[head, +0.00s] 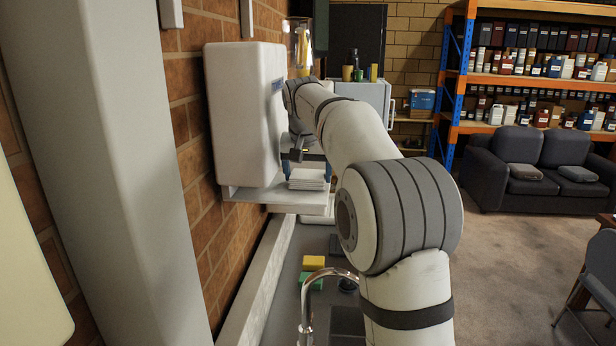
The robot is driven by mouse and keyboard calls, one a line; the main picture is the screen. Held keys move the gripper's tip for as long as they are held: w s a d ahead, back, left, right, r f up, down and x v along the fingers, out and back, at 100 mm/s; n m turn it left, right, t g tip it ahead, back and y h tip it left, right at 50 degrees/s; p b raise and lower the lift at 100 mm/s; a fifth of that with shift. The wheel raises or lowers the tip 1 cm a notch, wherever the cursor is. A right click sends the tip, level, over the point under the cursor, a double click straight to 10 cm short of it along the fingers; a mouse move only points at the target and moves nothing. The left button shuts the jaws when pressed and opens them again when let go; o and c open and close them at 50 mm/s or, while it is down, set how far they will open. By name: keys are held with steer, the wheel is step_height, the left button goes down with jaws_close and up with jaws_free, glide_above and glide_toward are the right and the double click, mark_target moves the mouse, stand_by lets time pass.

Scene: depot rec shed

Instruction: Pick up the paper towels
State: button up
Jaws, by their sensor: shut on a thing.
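The paper towels (307,182) are a small white folded stack, at the white shelf below the white wall dispenser (243,115). My gripper (308,170) points down over the stack, its blue-tipped fingers on either side, and is shut on the paper towels. The arm hides part of the gripper. I cannot tell whether the stack still touches the shelf (270,196).
A counter with a sink tap (322,290), a yellow sponge (313,263) and a green sponge (312,281) lies below. The brick wall is close on the left. A dark sofa (540,165) and loaded racks stand at the right, with open floor before them.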

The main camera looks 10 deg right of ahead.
mark_target(309, 174)
steer(key=shift+d+r, duration=0.15)
step_height(309, 174, up, 6)
steer(key=shift+r, duration=0.15)
steer(key=s+d+b, duration=0.2)
steer(key=s+d, duration=0.1)
steer(key=d, duration=0.6)
steer(key=s+d+b, duration=0.2)
steer(key=s+d, duration=0.1)
steer(key=d, duration=0.6)
steer(key=shift+d, duration=0.35)
steer(key=shift+s, duration=0.1)
steer(key=o, duration=0.4)
steer(key=c, duration=0.3)
steer(key=shift+c, duration=0.2)
